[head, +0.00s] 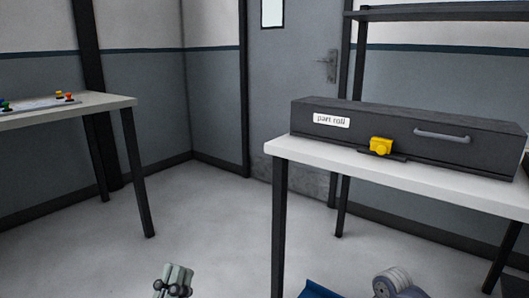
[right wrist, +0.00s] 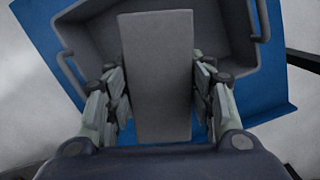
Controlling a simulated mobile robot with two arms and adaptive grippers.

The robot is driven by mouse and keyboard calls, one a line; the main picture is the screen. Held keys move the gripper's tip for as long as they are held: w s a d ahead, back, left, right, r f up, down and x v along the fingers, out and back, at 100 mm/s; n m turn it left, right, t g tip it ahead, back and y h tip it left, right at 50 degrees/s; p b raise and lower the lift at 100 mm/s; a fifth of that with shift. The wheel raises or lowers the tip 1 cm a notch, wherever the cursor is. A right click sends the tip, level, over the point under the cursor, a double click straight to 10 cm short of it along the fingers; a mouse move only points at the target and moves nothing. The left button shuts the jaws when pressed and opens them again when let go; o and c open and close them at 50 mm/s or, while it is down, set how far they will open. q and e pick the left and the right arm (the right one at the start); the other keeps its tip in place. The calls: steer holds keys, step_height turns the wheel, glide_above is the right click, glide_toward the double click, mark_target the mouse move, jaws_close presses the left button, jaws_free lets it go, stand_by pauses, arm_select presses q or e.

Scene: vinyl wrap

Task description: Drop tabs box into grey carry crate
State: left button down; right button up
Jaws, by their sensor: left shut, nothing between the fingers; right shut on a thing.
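In the right wrist view my right gripper (right wrist: 159,85) is shut on a plain grey box, taken to be the tabs box (right wrist: 156,45), with one finger on each side. No label shows on the face in view. Behind the held box is the grey carry crate (right wrist: 92,42), its open inside facing the camera and a handle at each side. The box overlaps the crate in this view; the height between them cannot be told. In the head view my left gripper (head: 174,281) is shut and empty at the bottom edge. The crate and box do not show there.
The crate lies over a blue surface (right wrist: 272,95), with pale floor around it. A blue edge (head: 318,291) shows low in the head view. A white table (head: 400,178) carries a dark "part roll" case (head: 460,147). Another table (head: 110,100) stands left; open floor lies between.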

steer(key=o, duration=1.3)
steer(key=shift+c, duration=0.2)
steer(key=shift+r, duration=0.1)
step_height(320, 180, up, 12)
steer(key=d, duration=0.1)
steer(key=shift+w, duration=0.4)
steer(key=shift+d, duration=0.1)
